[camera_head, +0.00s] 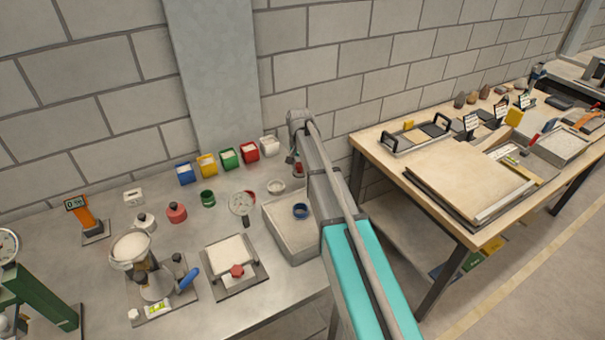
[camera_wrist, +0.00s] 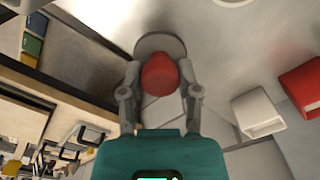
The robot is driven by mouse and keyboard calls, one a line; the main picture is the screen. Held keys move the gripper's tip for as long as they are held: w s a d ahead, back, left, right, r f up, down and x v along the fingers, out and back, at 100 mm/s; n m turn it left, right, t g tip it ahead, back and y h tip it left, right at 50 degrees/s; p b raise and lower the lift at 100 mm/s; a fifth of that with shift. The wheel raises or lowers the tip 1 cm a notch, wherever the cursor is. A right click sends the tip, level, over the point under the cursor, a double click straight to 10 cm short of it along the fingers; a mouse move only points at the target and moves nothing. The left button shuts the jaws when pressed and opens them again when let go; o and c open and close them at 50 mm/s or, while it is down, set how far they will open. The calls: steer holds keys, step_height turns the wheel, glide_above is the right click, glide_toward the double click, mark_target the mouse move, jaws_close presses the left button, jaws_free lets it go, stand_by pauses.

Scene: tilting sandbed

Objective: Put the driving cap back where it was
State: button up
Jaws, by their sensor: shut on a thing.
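My gripper (camera_wrist: 160,88) is shut on a red, rounded cap-like piece (camera_wrist: 160,75), which I take to be the driving cap. A grey disc shows just beyond it in the wrist view; I cannot tell whether it belongs to the cap. In the head view the red piece (camera_head: 299,169) shows small beside my arm, near the back right of the steel bench (camera_head: 100,270). My gripper is largely hidden there behind my arm. I cannot tell whether the piece touches anything below.
Several coloured bins (camera_head: 229,158) line the wall. A red-topped weight (camera_head: 176,212), green cup (camera_head: 208,198) and white dish (camera_head: 276,186) stand nearby. A wooden table (camera_head: 400,175) stands right, across a gap.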

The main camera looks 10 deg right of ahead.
mark_target(300, 164)
steer(key=shift+f+b, duration=0.75)
steer(key=shift+f, duration=0.35)
steer(key=shift+f, duration=0.1)
steer(key=o, duration=1.1)
steer(key=shift+r, duration=0.25)
step_height(300, 164, up, 12)
steer(key=p, duration=1.2)
steer(key=shift+f, duration=0.1)
